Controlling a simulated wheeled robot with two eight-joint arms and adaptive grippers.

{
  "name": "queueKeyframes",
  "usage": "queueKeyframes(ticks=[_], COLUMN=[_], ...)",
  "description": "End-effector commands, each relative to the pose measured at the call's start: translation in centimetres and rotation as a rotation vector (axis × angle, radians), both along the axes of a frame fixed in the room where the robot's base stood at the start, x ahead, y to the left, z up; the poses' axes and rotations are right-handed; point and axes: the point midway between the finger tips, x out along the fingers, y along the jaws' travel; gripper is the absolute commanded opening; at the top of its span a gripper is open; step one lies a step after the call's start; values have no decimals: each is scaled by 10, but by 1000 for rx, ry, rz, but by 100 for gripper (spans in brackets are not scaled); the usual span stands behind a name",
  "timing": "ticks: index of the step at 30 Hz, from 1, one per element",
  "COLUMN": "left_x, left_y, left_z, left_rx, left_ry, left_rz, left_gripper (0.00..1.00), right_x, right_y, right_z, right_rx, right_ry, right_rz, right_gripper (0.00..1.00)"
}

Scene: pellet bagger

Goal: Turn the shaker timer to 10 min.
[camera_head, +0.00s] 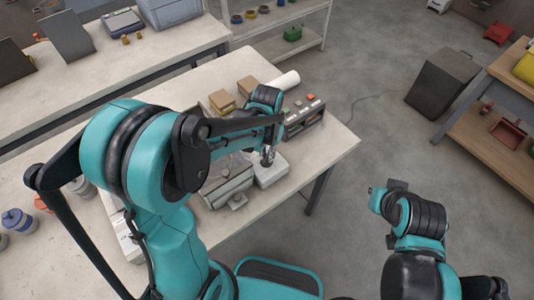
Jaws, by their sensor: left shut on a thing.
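My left arm crosses the workbench, and my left gripper (267,158) points down over a small whitish box-shaped unit (271,172). The gripper is shut on a small part at this unit, probably the timer knob, which the fingers hide. No dial marks or setting can be read. My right gripper (382,197) hangs over the floor to the right of the bench, away from the unit. Its fingers are too small and turned away to tell whether they are open.
A grey metal device (228,187) stands just left of the unit. A dark control box (304,120) with coloured buttons, cardboard boxes (222,102) and a white roll (285,81) lie behind. The bench's right corner (338,150) is clear. A dark bin (442,80) stands on the floor.

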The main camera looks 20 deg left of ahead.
Motion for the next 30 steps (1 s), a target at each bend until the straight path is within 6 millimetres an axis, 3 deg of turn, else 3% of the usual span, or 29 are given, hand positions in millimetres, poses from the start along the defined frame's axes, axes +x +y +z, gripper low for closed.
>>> queueKeyframes(ticks=[12,13,15,25,30], left_x=[1,1,1,0,0], left_y=[0,0,0,0,0], left_z=[0,0,0,3,24], left_rx=[1,1,0,0,0], left_ry=[-2,-2,-2,-1,-1], left_rz=[-7,-7,-6,-6,-6], left_gripper=[0,18,31,31,31], right_x=[0,0,0,0,0], right_y=[0,0,0,0,0], right_z=[0,0,0,0,0], right_rx=[0,0,0,0,0], right_ry=[0,0,0,0,0], right_rz=[0,0,0,0,0], right_gripper=[0,0,0,0,0])
